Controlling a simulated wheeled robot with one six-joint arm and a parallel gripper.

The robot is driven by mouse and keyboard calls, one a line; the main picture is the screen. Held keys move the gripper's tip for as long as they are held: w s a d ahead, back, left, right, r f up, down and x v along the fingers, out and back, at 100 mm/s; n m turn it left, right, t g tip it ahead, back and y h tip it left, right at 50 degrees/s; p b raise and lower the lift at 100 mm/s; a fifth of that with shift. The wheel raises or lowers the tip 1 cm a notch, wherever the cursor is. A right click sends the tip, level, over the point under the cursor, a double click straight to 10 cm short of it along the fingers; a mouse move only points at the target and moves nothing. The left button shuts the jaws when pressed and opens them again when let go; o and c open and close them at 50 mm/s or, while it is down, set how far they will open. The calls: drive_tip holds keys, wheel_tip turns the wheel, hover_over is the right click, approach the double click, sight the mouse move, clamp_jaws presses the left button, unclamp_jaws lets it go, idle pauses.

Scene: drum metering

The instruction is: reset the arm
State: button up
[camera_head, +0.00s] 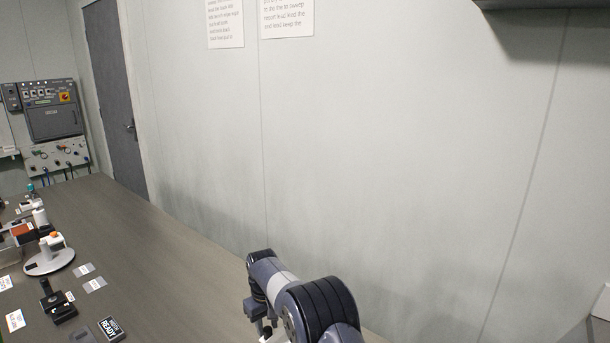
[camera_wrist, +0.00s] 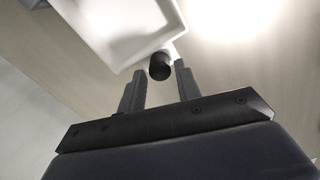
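My arm shows at the bottom middle of the head view, over the right part of the table, with its gripper mostly hidden below the frame's edge. In the wrist view my gripper (camera_wrist: 160,88) has its two dark fingers spread apart. A dark round knob or peg (camera_wrist: 160,66) shows just past the fingertips, in line with the gap between them; I cannot tell whether anything touches it. A white tray-like thing (camera_wrist: 172,36) lies beyond it. Nothing is visibly held between the fingers.
The grey-brown table (camera_head: 165,265) is bare along its middle. A control panel (camera_head: 52,108) and a dark door (camera_head: 112,100) stand behind. A pale wall runs close behind my arm.

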drive_tip(key=shift+f, duration=0.4)
drive_tip(key=shift+s+d, duration=0.2)
drive_tip(key=shift+d, duration=0.1)
drive_tip(key=shift+r, duration=0.1)
